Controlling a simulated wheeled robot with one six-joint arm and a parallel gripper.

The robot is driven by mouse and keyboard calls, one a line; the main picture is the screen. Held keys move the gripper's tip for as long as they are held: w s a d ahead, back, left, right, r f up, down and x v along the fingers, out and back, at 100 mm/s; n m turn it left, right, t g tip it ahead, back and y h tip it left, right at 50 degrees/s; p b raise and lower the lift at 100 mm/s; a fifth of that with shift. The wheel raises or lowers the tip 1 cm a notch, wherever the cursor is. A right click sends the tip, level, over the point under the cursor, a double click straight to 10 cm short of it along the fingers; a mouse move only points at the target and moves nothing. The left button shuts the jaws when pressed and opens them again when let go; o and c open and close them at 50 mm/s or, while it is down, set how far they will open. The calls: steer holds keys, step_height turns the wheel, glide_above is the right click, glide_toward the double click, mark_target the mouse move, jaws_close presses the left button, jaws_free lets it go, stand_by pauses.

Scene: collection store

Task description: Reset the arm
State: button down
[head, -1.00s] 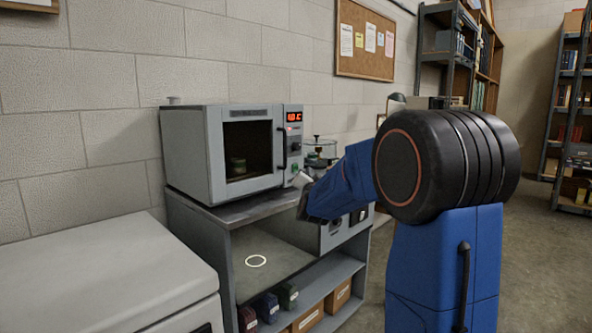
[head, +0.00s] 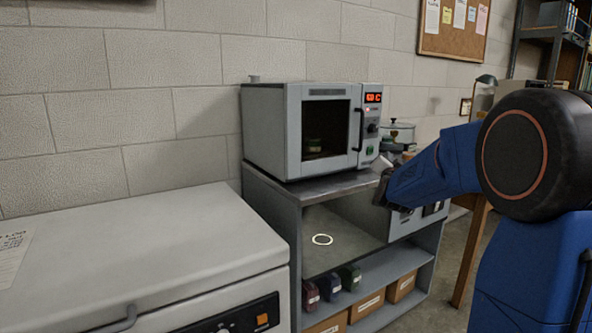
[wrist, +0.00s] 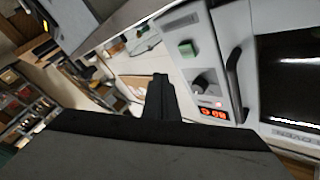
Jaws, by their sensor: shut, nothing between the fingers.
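My blue arm reaches in from the right in the head view. My gripper (head: 380,187) is near the right front of the grey oven, partly hidden by the arm. In the wrist view my gripper (wrist: 160,82) shows as a dark narrow shape, its fingers together and empty. The oven (head: 262,135) stands on a grey cabinet with its door shut and a red lit display. A green-looking item (head: 313,146) shows dimly behind its window. The oven's control panel, with a green button (wrist: 187,49) and a dark knob, is close beside the gripper in the wrist view.
The grey cabinet (head: 270,183) has an open bay with a white ring (head: 322,239) and lower shelves of boxes. A white chest (head: 150,255) fills the lower left. A glass vessel (head: 397,133) stands right of the oven. Floor shows at the right.

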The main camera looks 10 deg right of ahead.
steer(key=s+a+f+n+g+y, duration=0.3)
steer(key=s+a+f+n+y, duration=0.1)
steer(key=s+a, duration=0.5)
steer(key=s+a+f+n+g+y, duration=0.25)
steer(key=s+a+f, duration=0.25)
steer(key=s+a, duration=0.45)
steer(key=s+a+f+n+g, duration=0.1)
steer(key=s+f, duration=0.3)
steer(key=s, duration=0.6)
steer(key=s+a+f+n+g+y, duration=0.1)
steer(key=s+f+n+g, duration=0.2)
steer(key=s, duration=0.8)
steer(key=s+a+f+n+g, duration=0.1)
steer(key=s+f+n+g, duration=0.1)
steer(key=s+f, duration=0.4)
steer(key=s+g, duration=0.1)
steer(key=s, duration=0.3)
steer(key=shift+s+y, duration=0.35)
